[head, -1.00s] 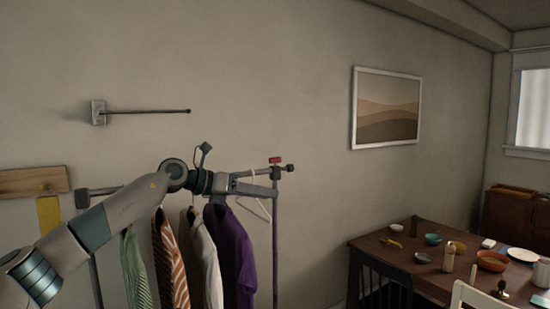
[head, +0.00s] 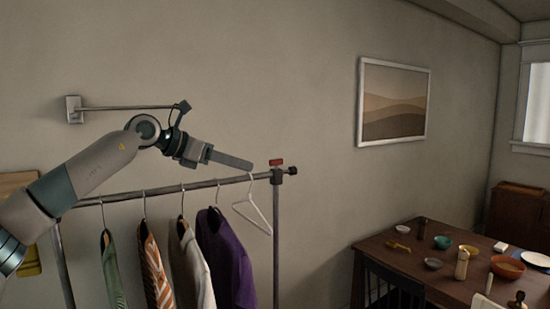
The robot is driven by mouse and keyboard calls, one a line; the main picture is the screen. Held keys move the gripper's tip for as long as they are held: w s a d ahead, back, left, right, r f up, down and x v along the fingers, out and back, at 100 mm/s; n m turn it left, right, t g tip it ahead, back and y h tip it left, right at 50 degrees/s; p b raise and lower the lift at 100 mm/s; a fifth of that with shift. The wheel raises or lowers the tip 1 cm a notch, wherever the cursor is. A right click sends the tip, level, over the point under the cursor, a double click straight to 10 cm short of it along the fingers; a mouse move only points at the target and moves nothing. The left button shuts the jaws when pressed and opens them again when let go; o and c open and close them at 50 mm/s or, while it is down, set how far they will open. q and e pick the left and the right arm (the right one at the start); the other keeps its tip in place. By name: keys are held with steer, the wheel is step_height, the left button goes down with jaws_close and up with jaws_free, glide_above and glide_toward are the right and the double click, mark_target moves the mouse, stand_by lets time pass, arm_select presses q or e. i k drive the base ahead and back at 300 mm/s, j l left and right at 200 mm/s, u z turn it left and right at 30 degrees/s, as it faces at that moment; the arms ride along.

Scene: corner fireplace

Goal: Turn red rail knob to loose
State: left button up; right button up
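The red rail knob (head: 276,162) sits on top of the clothes rail's right-hand corner joint, above the upright post. The rail (head: 160,190) runs left from that joint. My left gripper (head: 250,164) is above the rail, just left of the red knob, pointing right and slightly down. A small gap shows between its tip and the knob. Its fingers overlap from this side and look like one bar, so I cannot tell their opening. Nothing shows held in it. My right gripper is out of view.
An empty white hanger (head: 255,205) hangs close below my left fingertips. Several garments, including a purple one (head: 225,255), hang further left. A black end knob (head: 292,171) sticks out right of the joint. A wall bar (head: 125,107) is behind my arm. A dining table (head: 400,262) stands right.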

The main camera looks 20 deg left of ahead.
mark_target(276, 163)
steer(key=i+j, duration=0.6)
steer(key=i, duration=0.25)
